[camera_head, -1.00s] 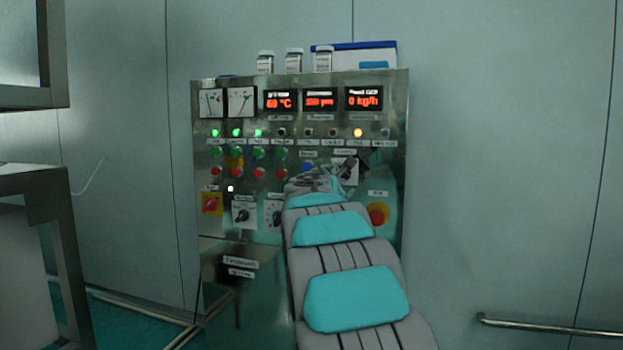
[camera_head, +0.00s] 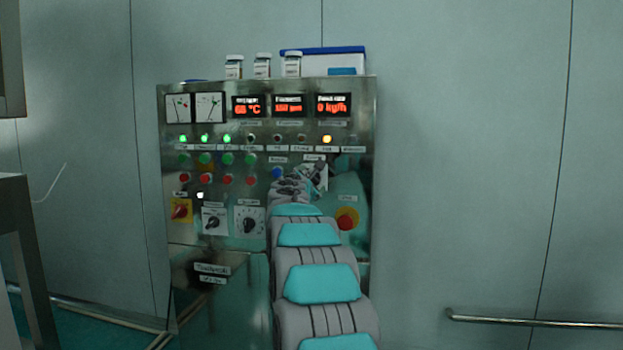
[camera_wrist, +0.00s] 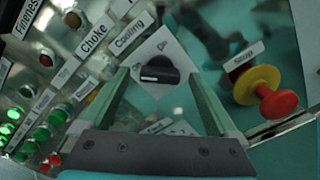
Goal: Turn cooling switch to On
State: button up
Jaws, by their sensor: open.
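The cooling switch (camera_wrist: 158,72) is a black rotary knob on a pale square plate, beside the label "Cooling" (camera_wrist: 130,36). In the wrist view its knob lies roughly level in the picture, with a white mark toward its left end. My gripper (camera_wrist: 160,77) is open, and its two green fingers show on either side of the knob, with nothing held. I cannot tell whether they touch it or how deep they reach. In the head view the switch plate (camera_head: 321,175) is partly hidden by my arm, and my gripper is hard to make out there.
A red emergency-stop button on a yellow base (camera_wrist: 276,98) is right of the switch. The control cabinet (camera_head: 362,110) also carries lit displays, several red and green buttons (camera_head: 227,158), a blue button (camera_head: 278,172) and other rotary switches (camera_head: 213,222). Bottles (camera_head: 262,66) stand on top.

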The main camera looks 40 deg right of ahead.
jog(key=c, duration=1.4)
jog(key=shift+d+f+m+b, duration=0.1)
jog(key=shift+m+b, duration=0.35)
jog(key=shift+m, duration=0.05)
jog(key=m+b, duration=0.2)
jog(key=m, duration=0.1)
jog(key=shift+f, duration=0.15)
jog(key=m+b, duration=0.4)
jog(key=m, duration=0.1)
jog(key=shift+f, duration=0.15)
jog(key=shift+m+b, duration=2.5)
jog(key=shift+m, duration=2.2)
